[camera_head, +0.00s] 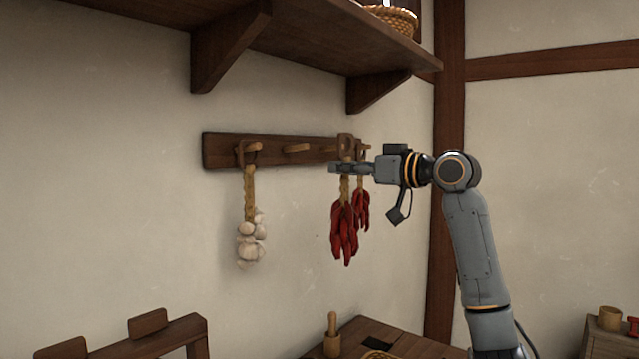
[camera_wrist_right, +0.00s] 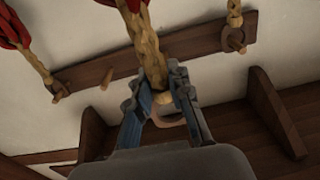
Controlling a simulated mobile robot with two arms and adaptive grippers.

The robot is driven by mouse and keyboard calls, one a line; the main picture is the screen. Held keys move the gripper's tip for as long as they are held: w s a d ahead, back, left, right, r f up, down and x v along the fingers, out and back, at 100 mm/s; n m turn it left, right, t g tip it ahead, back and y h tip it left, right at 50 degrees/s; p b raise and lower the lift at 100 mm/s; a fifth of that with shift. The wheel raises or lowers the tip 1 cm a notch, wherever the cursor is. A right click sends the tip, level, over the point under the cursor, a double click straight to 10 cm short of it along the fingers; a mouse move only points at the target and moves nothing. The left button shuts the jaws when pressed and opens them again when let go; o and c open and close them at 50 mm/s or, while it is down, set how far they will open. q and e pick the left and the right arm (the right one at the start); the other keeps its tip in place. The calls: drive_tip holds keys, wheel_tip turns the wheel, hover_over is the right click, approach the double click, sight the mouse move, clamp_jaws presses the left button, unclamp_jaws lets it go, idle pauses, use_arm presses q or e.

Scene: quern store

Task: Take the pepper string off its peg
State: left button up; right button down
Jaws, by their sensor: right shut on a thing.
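A string of red peppers (camera_head: 344,232) hangs from a tan braid with a brown loop on top, in front of the peg rail. My right gripper (camera_head: 340,168) comes in from the right and is shut on its braid just below the loop. In the right wrist view, which is upside down, my right gripper (camera_wrist_right: 157,92) holds the braid (camera_wrist_right: 149,50). The loop (camera_wrist_right: 172,119) shows between the fingers and looks clear of the rail. A bare peg (camera_wrist_right: 107,78) shows left of it. My left gripper is not in view.
The peg rail (camera_head: 222,150) also bears a garlic string (camera_head: 250,235) at left and a second pepper string (camera_head: 362,208) close behind the held one. A bracketed shelf (camera_head: 310,45) runs above. A table (camera_head: 375,333) with a wooden pestle (camera_head: 332,325) stands below.

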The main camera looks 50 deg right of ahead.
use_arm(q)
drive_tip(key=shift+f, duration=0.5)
use_arm(e)
drive_tip(key=shift+s+d+r, duration=0.1)
drive_tip(key=shift+s+r, duration=0.1)
drive_tip(key=shift+s, duration=0.6)
drive_tip(key=shift+s+r, duration=0.25)
drive_tip(key=shift+s, duration=0.55)
drive_tip(key=shift+s+d+r, duration=0.1)
drive_tip(key=shift+s+r, duration=0.1)
drive_tip(key=shift+s, duration=0.6)
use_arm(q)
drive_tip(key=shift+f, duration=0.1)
use_arm(e)
drive_tip(key=shift+s, duration=0.1)
use_arm(q)
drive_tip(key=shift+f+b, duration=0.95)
drive_tip(key=shift+b, duration=0.2)
use_arm(e)
drive_tip(key=shift+s+d+r, duration=0.1)
drive_tip(key=shift+s, duration=1.25)
drive_tip(key=shift+s+d, duration=0.1)
drive_tip(key=shift+s, duration=1.2)
drive_tip(key=shift+s, duration=0.1)
